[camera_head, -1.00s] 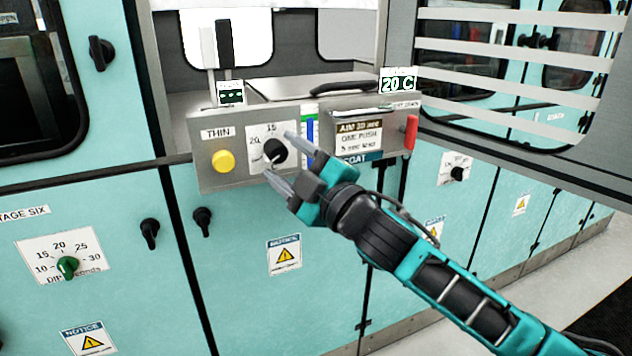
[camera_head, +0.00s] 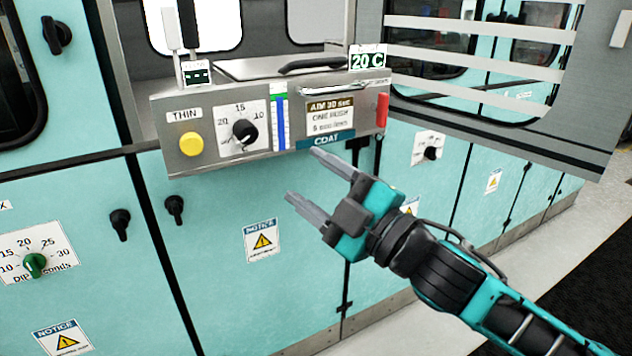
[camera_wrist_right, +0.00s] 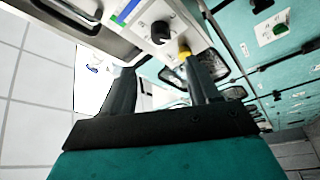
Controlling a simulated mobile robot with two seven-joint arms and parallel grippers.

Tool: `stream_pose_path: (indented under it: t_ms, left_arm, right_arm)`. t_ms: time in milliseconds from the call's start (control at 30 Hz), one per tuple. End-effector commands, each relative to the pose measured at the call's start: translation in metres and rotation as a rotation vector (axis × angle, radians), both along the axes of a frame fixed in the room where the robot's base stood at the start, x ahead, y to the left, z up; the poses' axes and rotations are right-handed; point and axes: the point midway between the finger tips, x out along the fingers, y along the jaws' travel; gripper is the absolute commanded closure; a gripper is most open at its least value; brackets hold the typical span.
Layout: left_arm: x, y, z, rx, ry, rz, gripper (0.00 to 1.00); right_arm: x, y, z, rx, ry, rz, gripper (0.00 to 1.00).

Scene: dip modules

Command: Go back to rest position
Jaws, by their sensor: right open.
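My right gripper (camera_head: 306,178) is open and empty in the head view. It hangs in front of the teal cabinet, below the grey control box (camera_head: 168,112) and apart from the black dial (camera_head: 244,132). The dial sits on a white scale plate beside a yellow button (camera_head: 191,145) under the label THIN. In the right wrist view, the open fingers (camera_wrist_right: 163,85) have nothing between them that they hold. The black dial (camera_wrist_right: 160,32) and yellow button (camera_wrist_right: 184,50) show beyond them. My left gripper is not in view.
A red handle (camera_head: 382,110) sticks out at the box's right end. A slatted grey panel (camera_head: 590,115) stands open at right. Black knobs (camera_head: 120,222) and a green dial (camera_head: 35,265) protrude from the teal cabinet fronts. Floor (camera_head: 570,235) is clear at right.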

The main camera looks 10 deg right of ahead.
Motion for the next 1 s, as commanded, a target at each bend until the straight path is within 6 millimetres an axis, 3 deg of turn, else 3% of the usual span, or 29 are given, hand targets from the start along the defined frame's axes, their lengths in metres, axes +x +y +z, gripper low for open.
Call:
stream_pose_path:
  t_ms: [167,267,367,500,667,800,900,1000]
  left_arm:
    - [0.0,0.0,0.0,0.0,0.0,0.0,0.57]
    - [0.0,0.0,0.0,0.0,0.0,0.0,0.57]
    - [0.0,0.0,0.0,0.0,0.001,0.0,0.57]
    - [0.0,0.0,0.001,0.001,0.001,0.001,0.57]
    - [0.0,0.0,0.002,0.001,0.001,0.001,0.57]
    - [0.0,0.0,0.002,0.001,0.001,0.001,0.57]
    - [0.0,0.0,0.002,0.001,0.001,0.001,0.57]
    - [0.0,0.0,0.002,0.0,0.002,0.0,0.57]
  right_arm:
    - [0.001,-0.001,-0.008,0.016,0.027,-0.006,0.39]
    - [0.004,-0.005,-0.033,0.068,0.108,-0.027,0.39]
    - [0.004,-0.014,-0.077,0.153,0.247,-0.071,0.39]
    - [-0.008,-0.032,-0.154,0.29,0.475,-0.166,0.39]
    - [-0.046,-0.057,-0.249,0.435,0.738,-0.308,0.39]
    - [-0.096,-0.076,-0.321,0.537,0.935,-0.442,0.39]
    - [-0.128,-0.086,-0.354,0.583,1.031,-0.517,0.39]
    - [-0.149,-0.092,-0.373,0.61,1.087,-0.565,0.39]
